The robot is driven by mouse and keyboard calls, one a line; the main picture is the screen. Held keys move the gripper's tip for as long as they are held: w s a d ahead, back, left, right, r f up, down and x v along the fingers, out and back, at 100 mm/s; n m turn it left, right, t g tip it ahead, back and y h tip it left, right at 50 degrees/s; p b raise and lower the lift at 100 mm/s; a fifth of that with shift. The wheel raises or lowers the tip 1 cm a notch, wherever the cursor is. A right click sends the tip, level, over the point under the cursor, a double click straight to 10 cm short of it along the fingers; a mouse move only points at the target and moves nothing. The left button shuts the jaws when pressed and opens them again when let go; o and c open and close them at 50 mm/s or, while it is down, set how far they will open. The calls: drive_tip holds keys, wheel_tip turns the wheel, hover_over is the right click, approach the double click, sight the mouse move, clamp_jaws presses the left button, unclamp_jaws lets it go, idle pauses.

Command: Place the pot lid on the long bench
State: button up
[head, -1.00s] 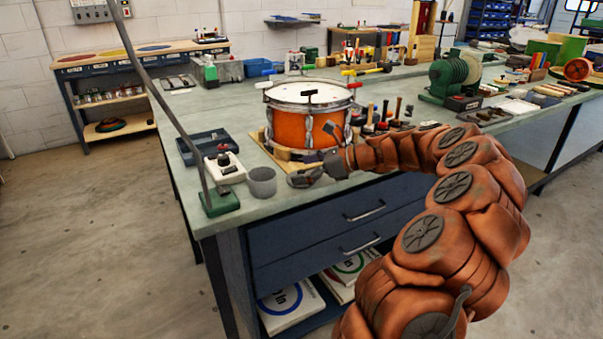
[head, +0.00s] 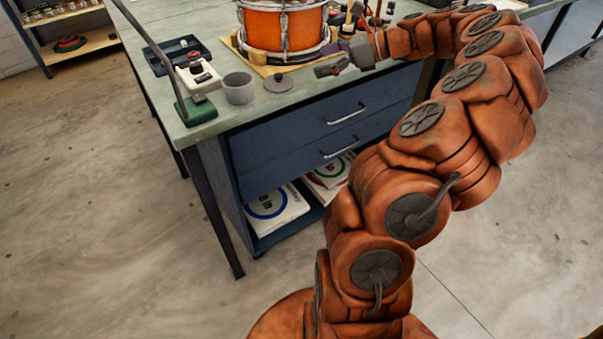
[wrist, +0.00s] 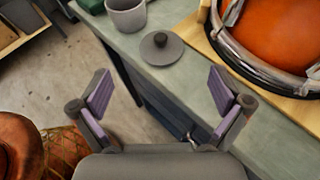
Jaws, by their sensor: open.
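The pot lid (head: 278,83) is a small grey disc with a dark knob. It lies flat on the long bench (head: 225,118) near its front edge, just right of a grey pot (head: 239,88). In the wrist view the lid (wrist: 161,55) lies beyond the fingertips, on the bench top (wrist: 180,30). My gripper (head: 332,69) is at the bench's front edge, right of the lid and apart from it. The wrist view shows my gripper (wrist: 160,92) open, its two purple-padded fingers wide apart with nothing between them.
An orange drum (head: 283,25) stands on a wooden board (head: 262,67) behind the lid. A green-based lamp stand (head: 195,110) and a white switch box (head: 197,75) are left of the pot. Blue drawers (head: 300,125) lie below the bench top.

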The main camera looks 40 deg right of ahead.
drive_tip(key=a+n+g+y, duration=0.1)
drive_tip(key=a+n+g, duration=0.5)
drive_tip(key=a, duration=1.1)
drive_tip(key=s+a+f+n+g+h, duration=0.1)
drive_tip(key=s+a+n+g, duration=0.1)
drive_tip(key=s+a+n, duration=0.3)
drive_tip(key=s+a+f+n+g+h, duration=0.15)
drive_tip(key=a+n, duration=0.25)
drive_tip(key=a, duration=0.4)
drive_tip(key=s+a+f+n+g+h, duration=0.1)
drive_tip(key=s+a+f+n, duration=0.15)
drive_tip(key=s, duration=0.25)
drive_tip(key=s+a+f+n+g+h, duration=0.1)
drive_tip(key=s+a+f+n+h, duration=0.1)
drive_tip(key=s+n, duration=0.3)
drive_tip(key=s+d+f+n+g+h, duration=0.1)
drive_tip(key=s+d+f+n+h, duration=0.2)
drive_tip(key=s, duration=1)
wheel_tip(320, 180, down, 2)
drive_tip(key=shift+d+f+n+h, duration=0.2)
drive_tip(key=shift+n+h, duration=0.35)
drive_tip(key=shift+n, duration=0.6)
drive_tip(key=shift+g, duration=0.25)
